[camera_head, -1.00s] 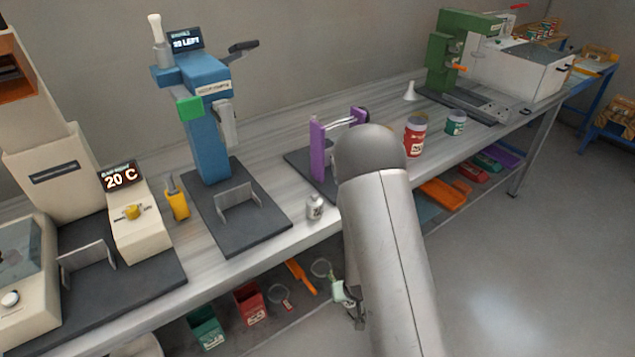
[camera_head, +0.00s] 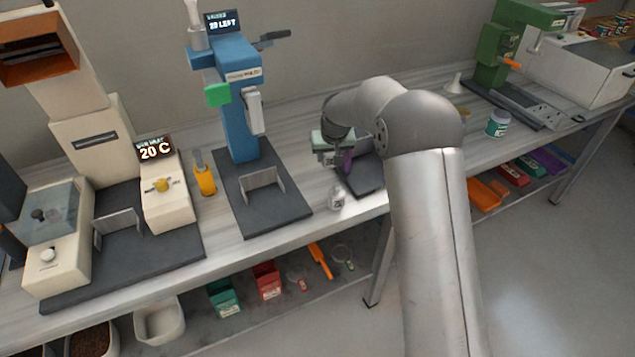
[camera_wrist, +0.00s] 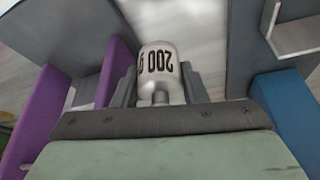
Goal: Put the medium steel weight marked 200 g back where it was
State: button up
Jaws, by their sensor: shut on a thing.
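The steel weight marked 200 g (camera_wrist: 157,62) sits between the two fingers of my gripper (camera_wrist: 160,88) in the wrist view, its label upside down. Its knob points toward the palm, and the gripper is shut on it. In the head view the weight (camera_head: 337,198) is at the bench's front edge, with my gripper (camera_head: 338,178) pointing down from just above. Whether its base touches the bench is unclear.
The purple stand (camera_head: 347,162) is partly hidden behind my gripper. The blue press (camera_head: 238,125) with its dark base (camera_head: 265,208) stands to the left. The bench edge is close to the weight.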

jog(key=w+a+r, duration=0.1)
jog(key=a+r, duration=0.1)
jog(key=a, duration=0.1)
jog(key=n+p, duration=0.1)
jog(key=p, duration=0.1)
send_over(318, 177)
jog(key=s, duration=0.2)
jog(key=f, duration=0.5)
jog(key=shift+w+d+f, duration=0.2)
jog(key=shift+w, duration=0.05)
jog(key=shift+f, duration=2.45)
jog(key=o, duration=1.2)
jog(key=shift+p, duration=0.3)
jog(key=shift+r, duration=0.2)
